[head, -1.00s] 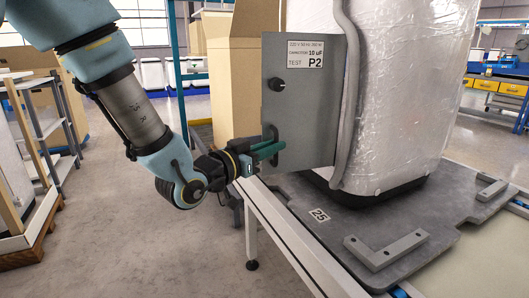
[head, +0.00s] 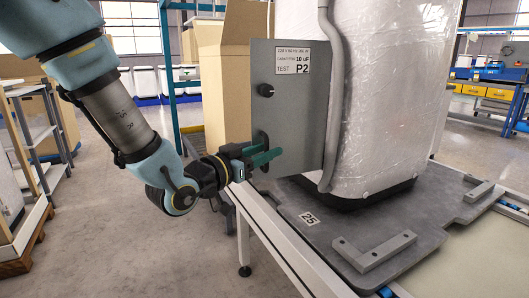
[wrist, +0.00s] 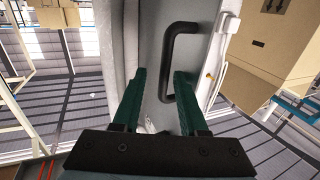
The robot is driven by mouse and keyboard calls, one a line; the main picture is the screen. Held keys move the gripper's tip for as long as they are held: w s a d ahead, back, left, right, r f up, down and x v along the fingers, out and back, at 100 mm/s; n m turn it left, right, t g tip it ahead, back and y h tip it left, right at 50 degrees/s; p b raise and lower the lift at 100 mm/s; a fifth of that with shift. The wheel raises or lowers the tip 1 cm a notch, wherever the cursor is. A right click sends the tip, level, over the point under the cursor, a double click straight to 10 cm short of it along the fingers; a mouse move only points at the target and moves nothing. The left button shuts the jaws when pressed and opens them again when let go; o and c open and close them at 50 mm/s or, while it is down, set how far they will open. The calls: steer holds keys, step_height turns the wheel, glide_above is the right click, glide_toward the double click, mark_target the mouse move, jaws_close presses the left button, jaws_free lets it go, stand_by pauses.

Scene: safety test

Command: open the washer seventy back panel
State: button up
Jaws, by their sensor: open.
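The washer (head: 385,95) is a tall white body wrapped in clear film. Contact is unclear.
The washer stands on a dark grey pallet (head: 310,240) marked 25, on a line with a white frame (head: 244,232). A cardboard box (head: 225,90) stands behind the panel. Shelving (head: 40,120) is at left. The floor (head: 120,230) between is clear.

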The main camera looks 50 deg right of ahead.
steer(key=shift+w, duration=0.1)
steer(key=a+b, duration=0.5)
steer(key=a, duration=0.5)
steer(key=shift+w+a, duration=0.4)
steer(key=shift+w, duration=0.05)
steer(key=shift+w+f, duration=0.1)
